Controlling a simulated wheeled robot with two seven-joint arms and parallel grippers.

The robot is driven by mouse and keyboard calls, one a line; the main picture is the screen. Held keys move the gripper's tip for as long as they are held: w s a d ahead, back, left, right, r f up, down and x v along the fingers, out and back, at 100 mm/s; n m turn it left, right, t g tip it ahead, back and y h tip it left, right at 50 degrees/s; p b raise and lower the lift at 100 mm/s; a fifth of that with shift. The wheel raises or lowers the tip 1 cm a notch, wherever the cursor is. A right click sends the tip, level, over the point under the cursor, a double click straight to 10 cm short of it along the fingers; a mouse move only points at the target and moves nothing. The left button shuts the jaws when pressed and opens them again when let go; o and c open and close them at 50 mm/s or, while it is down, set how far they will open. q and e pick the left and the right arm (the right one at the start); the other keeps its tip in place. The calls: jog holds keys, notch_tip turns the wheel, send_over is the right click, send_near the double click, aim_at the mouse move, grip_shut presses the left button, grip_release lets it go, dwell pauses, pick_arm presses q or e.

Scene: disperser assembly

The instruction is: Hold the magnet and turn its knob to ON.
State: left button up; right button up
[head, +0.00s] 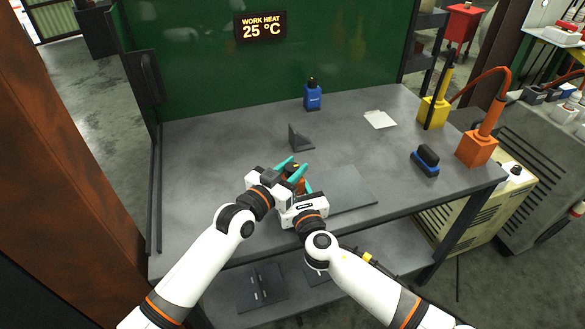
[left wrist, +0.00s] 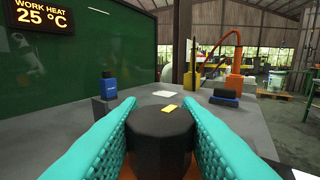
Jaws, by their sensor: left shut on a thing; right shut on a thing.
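The magnet (head: 301,185) is a small orange body with a black knob (left wrist: 160,122) on top, mostly hidden behind my grippers in the head view. A yellow mark (left wrist: 169,108) shows on the far part of the knob's top face. My left gripper (head: 293,167) is shut on the knob, with a teal finger on either side of it in the left wrist view. My right gripper (head: 305,184) is shut on the magnet's body, below and beside the left one. Its contact is largely hidden.
A dark angle bracket (head: 299,138) stands behind the grippers, and a flat dark plate (head: 345,190) lies to the right. A blue bottle (head: 313,95), white paper (head: 380,119), a blue-and-black block (head: 426,160) and yellow (head: 433,111) and orange (head: 478,147) stands are farther off. The table's left side is clear.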

jog(key=shift+f, duration=0.1)
pick_arm(q)
jog(key=o, duration=1)
jog(key=v, duration=1.2)
pick_arm(e)
jog(key=o, duration=1.4)
